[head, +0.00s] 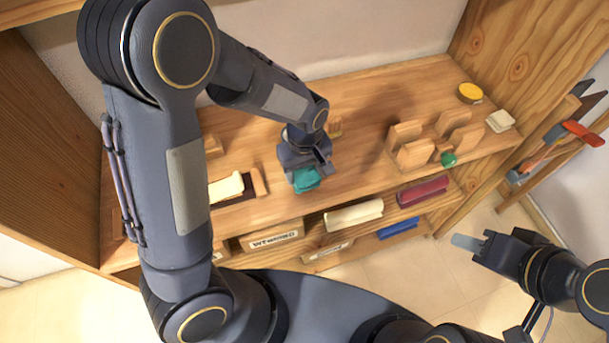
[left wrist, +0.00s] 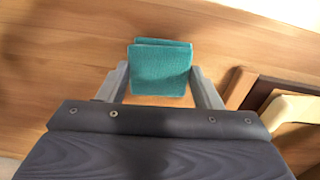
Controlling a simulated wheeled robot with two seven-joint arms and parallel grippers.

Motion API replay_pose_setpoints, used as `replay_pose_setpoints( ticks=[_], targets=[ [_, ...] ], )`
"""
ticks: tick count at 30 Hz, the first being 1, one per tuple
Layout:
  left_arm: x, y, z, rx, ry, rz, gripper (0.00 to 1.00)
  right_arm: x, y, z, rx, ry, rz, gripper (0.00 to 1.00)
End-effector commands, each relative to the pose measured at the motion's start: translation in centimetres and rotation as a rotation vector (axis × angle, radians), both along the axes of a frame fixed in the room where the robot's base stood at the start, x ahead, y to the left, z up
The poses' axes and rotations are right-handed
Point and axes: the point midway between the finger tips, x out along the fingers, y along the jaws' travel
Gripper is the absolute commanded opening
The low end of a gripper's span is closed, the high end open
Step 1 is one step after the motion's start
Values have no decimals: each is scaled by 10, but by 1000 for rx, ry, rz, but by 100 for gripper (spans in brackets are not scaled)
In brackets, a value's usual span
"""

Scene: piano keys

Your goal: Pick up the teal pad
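The teal pad (head: 306,180) is a small folded cloth-like block at the front of the wooden worktop, right below my left gripper (head: 303,172). In the left wrist view the teal pad (left wrist: 160,68) sits between the two fingertips of my left gripper (left wrist: 160,80), which meet its left and right edges. The gripper looks shut on it. How high the pad is above the wood is hard to tell. My right gripper (head: 468,243) is at the right, away from the worktop over the floor, and its finger gap is not clear.
Wooden upright blocks (head: 415,152), a green knob (head: 448,159), a yellow disc (head: 470,92) and a white block (head: 500,121) stand to the right. Cream (head: 354,215) and maroon (head: 423,191) bars lie below.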

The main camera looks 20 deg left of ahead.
Motion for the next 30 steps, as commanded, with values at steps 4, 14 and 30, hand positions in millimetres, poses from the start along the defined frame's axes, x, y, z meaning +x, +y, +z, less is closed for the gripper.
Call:
replay_pose_setpoints(
  ticks=[4, 14, 30],
  targets=[
    [0, 0, 0, -1, -1, 0, 37, 0, 0, 0, 0, 0, 0, 36],
    [1, 0, 4, 0, -1, 0, 36, 0, 0, 0, 0, 0, 0, 36],
    [-58, 32, 98, -6, -6, 0, 36, 0, 0, -5, 0, 0, 0, 36]
  ],
)
